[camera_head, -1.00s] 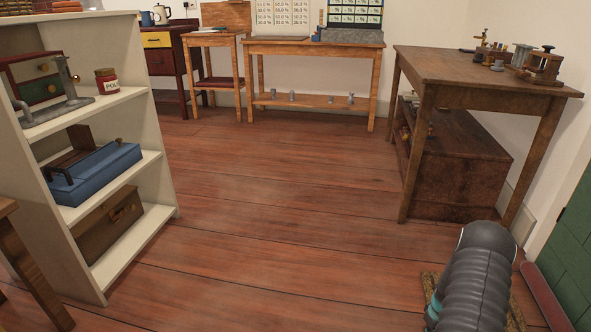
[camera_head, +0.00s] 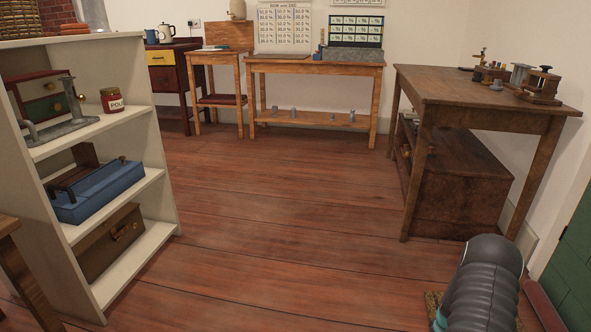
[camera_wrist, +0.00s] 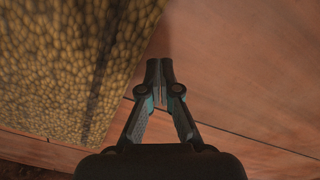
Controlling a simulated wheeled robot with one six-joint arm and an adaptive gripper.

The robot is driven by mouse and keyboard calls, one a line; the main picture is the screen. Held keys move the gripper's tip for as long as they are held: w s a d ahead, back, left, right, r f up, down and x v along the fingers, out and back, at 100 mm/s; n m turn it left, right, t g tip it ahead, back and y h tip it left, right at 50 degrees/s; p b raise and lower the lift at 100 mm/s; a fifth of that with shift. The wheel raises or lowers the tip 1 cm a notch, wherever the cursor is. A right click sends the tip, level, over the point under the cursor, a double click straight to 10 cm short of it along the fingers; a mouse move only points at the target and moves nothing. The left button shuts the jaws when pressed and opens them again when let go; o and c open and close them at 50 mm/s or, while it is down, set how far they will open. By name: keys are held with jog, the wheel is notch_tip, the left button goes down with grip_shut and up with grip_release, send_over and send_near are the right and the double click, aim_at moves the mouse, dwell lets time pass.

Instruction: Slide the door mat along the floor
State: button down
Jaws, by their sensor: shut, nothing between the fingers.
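The door mat (camera_wrist: 60,60) is tan and pebbly in the wrist view, lying flat on the floorboards and filling the left side. A small corner of the mat (camera_head: 432,302) shows in the head view at the lower right, beside my arm, which hides most of it. My gripper (camera_wrist: 160,68) is shut and empty in the wrist view. Its fingertips are just right of the mat's edge, over bare floor; I cannot tell whether they touch the mat. The gripper is hidden behind my arm in the head view.
A wooden table (camera_head: 470,88) with a brown chest (camera_head: 455,195) under it stands at the right. A green door (camera_head: 574,250) is at the right edge. A white shelf unit (camera_head: 155,155) stands at the left. The middle of the floor is clear.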

jog(key=shift+a+r+p, duration=0.15)
jog(key=shift+r+p, duration=0.3)
jog(key=shift+r, duration=0.6)
jog(key=shift+a+r+p, duration=0.15)
jog(key=shift+r+p, duration=0.3)
jog(key=shift+r, duration=0.6)
